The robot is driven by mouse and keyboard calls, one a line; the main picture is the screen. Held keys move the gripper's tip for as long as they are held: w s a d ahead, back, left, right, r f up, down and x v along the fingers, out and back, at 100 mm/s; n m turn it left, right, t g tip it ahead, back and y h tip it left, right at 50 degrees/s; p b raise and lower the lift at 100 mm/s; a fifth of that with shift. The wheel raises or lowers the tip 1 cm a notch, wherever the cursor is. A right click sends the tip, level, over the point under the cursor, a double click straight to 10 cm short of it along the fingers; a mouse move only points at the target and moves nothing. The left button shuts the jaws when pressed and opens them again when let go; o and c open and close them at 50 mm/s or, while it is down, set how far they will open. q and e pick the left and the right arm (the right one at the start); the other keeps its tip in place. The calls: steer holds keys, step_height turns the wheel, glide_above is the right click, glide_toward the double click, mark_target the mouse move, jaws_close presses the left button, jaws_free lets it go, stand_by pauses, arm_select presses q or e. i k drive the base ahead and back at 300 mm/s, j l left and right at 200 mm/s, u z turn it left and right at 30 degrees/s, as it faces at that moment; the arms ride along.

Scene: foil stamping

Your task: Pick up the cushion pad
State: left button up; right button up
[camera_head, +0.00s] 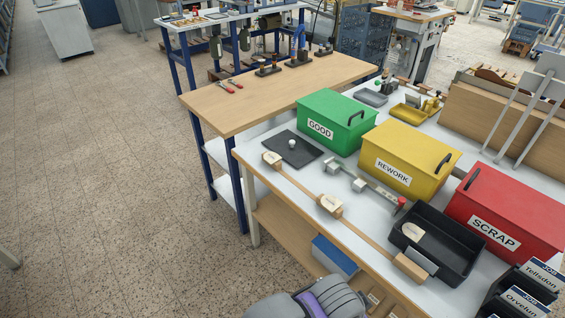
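No object is clearly identifiable as the cushion pad. A dark flat square mat (282,155) lies on the white bench near its left end, with a small white round knob (292,144) on it. Small cream pieces rest on wooden blocks along a wooden strip (372,238): one on the left block (272,158) and one on the middle block (331,203). Another cream piece (412,231) lies in a black tray (462,272). Neither of my grippers is identifiable in the head view.
Green GOOD (322,104), yellow REWORK (420,142) and red SCRAP (535,212) bins line the bench behind the strip. A metal bar (372,183) with a red end lies before them. A wooden-topped table (240,105) adjoins at the back left. The floor at left is clear.

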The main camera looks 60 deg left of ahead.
mark_target(271, 157)
steer(key=u, duration=2.25)
steer(key=i+j+z, duration=0.1)
steer(key=z, duration=0.35)
steer(key=i+j+z, duration=0.15)
steer(key=z, duration=0.3)
steer(key=i+j+z, duration=0.2)
steer(key=z, duration=0.25)
steer(key=i+j+z, duration=0.1)
steer(key=j, duration=0.25)
steer(key=i+j, duration=0.15)
steer(key=j, duration=0.25)
steer(key=i+j+z, duration=0.15)
steer(key=j, duration=0.2)
steer(key=i+j, duration=0.1)
steer(key=j, duration=0.25)
steer(key=z, duration=0.05)
